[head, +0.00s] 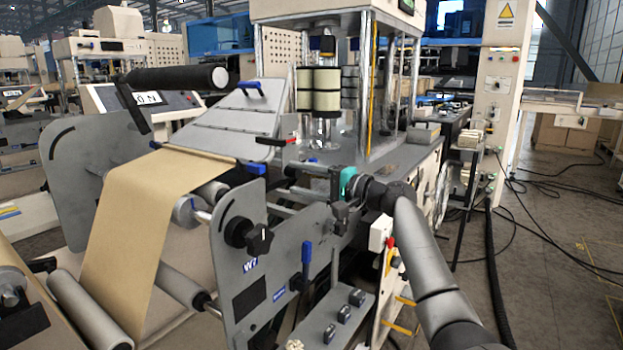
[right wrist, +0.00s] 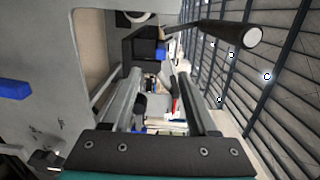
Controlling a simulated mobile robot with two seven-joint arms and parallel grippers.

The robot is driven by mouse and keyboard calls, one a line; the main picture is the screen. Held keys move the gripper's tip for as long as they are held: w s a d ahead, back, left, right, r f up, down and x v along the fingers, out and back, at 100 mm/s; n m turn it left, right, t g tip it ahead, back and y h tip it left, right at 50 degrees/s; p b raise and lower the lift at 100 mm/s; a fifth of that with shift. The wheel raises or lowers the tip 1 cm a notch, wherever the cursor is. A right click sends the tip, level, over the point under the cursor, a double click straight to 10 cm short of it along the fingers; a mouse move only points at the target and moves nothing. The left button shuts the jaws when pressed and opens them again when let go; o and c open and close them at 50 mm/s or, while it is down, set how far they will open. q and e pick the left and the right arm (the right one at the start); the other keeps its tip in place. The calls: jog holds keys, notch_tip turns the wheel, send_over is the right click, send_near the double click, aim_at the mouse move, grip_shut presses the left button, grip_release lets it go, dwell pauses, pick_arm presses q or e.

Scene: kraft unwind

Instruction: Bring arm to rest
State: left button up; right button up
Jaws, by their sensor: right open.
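My right arm (head: 425,250) comes up from the lower right in the head view. Teal and dark parts show at the wrist end. In the right wrist view the gripper (right wrist: 160,85) is open, with two grey bars apart and nothing seen between them. Whether it touches the stand is hard to tell. My left gripper is out of view.
A brown kraft web (head: 135,225) runs down over rollers at the left. Floor at the right has cables (head: 545,225).

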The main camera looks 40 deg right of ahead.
jog(key=shift+v, duration=1.3)
